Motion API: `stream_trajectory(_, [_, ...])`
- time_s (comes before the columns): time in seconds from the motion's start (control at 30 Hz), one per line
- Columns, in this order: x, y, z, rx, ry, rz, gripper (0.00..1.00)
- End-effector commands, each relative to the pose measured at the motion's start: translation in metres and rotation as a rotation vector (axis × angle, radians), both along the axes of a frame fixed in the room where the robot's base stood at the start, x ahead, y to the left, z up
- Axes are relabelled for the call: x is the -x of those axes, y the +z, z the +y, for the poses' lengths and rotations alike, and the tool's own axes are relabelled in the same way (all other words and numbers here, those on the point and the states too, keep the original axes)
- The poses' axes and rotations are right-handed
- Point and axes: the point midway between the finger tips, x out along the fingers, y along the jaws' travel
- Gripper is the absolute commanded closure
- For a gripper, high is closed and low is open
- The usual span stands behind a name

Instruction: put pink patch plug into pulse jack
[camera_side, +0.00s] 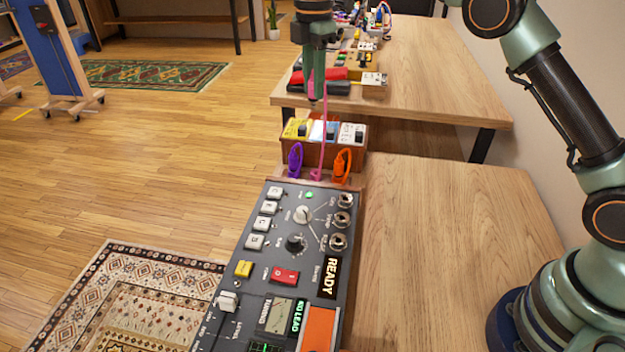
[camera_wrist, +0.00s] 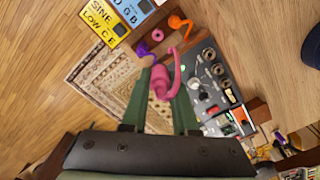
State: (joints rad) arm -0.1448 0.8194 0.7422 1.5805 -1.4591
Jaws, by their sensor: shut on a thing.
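My gripper (camera_side: 317,92) is raised above the far end of the grey panel (camera_side: 262,222). It is shut on the pink patch plug (camera_wrist: 160,82), which shows between the two green fingers in the wrist view. In the side view the fingers mostly hide the plug. Its pink cable (camera_side: 323,140) hangs down to the wooden rack behind the panel. Three round metal jacks stand in a row along the panel's right edge: a far one (camera_side: 345,201), a middle one (camera_side: 342,219) and a near one (camera_side: 338,241). Their small labels are hard to read. All three look empty.
A purple plug (camera_side: 295,160) and an orange plug (camera_side: 342,166) stand at the rack. Yellow, blue and white boxes (camera_side: 323,131) stand behind them. Knobs, switches and a READY display (camera_side: 329,277) sit on the panel. The wooden table (camera_side: 440,230) to its right is clear.

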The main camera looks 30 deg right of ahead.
Motion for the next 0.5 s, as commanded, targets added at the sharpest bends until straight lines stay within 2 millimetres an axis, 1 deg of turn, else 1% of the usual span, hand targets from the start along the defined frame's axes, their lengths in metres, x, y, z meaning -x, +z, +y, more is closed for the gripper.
stream_trajectory(0.1, [0.014,-0.004,0.017,0.0,0.05,0.0,1.0])
stream_trajectory(0.27, [0.038,-0.013,0.039,0.0,0.127,0.0,1.0])
stream_trajectory(0.5, [0.084,-0.031,0.066,0.0,0.243,-0.001,1.0])
